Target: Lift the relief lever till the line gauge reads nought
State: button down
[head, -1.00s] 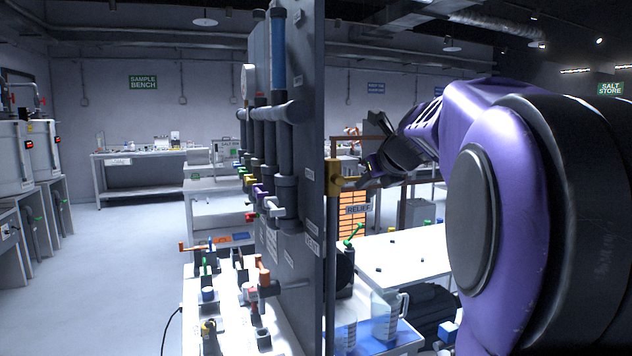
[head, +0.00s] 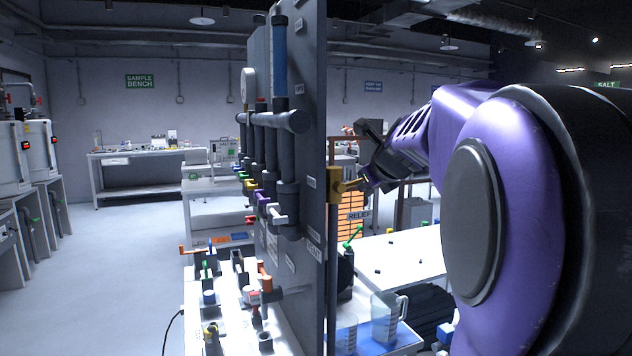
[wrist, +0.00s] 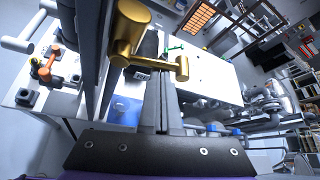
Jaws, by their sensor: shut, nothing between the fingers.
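The brass relief lever (head: 337,184) sits on a thin upright pipe at the right edge of the grey panel. In the wrist view, its thick brass hub (wrist: 130,30) is at upper centre, and its arm runs right to a round end (wrist: 182,68). My gripper (head: 366,181) is at the lever's free end; its fingers (wrist: 160,78) are together and empty. The lever's arm crosses the view at the fingertips; I cannot tell whether they touch. A round gauge (head: 248,87) on the panel's left side is seen nearly edge-on, so its reading is hidden.
The tall grey panel (head: 313,120) stands close left of the lever. A RELIEF label (head: 359,216) is below it. A clear jug (head: 386,318) stands in a blue tray at lower right. A white table (head: 405,258) lies behind. The floor at left is clear.

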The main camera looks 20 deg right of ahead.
jog(key=shift+a+r+n+h+p, duration=0.15)
jog(key=shift+r+n+h+p, duration=0.25)
jog(key=shift+r+p, duration=0.4)
jog(key=shift+a+f+p, duration=0.1)
jog(key=shift+p, duration=0.2)
dwell(0.3)
